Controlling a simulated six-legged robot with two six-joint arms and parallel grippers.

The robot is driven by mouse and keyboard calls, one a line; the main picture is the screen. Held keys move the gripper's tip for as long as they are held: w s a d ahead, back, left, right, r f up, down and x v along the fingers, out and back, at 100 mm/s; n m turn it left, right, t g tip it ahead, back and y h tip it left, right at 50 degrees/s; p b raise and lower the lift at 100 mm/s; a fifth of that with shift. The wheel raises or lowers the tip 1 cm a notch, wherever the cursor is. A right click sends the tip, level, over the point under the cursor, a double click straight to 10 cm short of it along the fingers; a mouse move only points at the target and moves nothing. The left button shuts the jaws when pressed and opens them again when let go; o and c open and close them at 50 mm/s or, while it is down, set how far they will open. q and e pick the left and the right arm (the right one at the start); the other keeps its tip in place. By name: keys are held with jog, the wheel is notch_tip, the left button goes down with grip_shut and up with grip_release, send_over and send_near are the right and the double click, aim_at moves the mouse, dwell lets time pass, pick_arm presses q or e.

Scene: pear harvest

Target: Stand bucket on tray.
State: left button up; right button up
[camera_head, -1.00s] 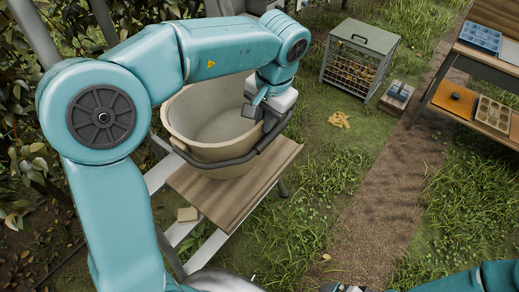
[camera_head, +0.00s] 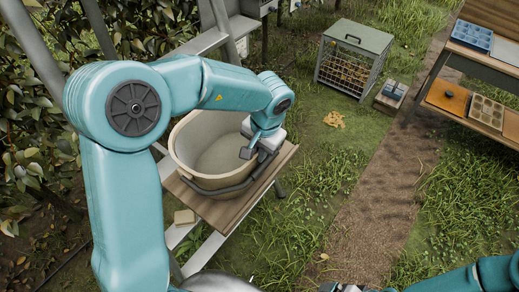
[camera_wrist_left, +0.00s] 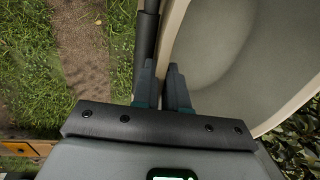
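The beige bucket (camera_head: 190,160) is upright over the wooden tray (camera_head: 238,205) on the ladder in the head view. Its base looks down at the board, but I cannot tell whether it rests fully. Its dark handle (camera_head: 225,189) hangs along the near side. My left gripper (camera_head: 255,147) is at the bucket's right rim. In the left wrist view its fingers (camera_wrist_left: 162,88) close around the bucket's rim (camera_wrist_left: 172,35), with the dark handle (camera_wrist_left: 147,40) just beside. Part of my right gripper (camera_head: 345,288) shows at the bottom edge; its fingers are cut off.
A wire crate (camera_head: 353,68) with yellowish contents stands on the grass behind. A small box (camera_head: 391,95) sits beside it. A shelf table (camera_head: 450,122) with trays is at the right. A small block (camera_head: 184,217) is on the ladder below the tray. Foliage crowds the left.

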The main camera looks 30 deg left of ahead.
pick_arm(q)
jog(key=o, duration=0.4)
jog(key=shift+c, duration=0.2)
notch_tip(320, 180, up, 12)
jog(key=d, duration=0.1)
jog(key=shift+d, duration=0.3)
dwell(0.3)
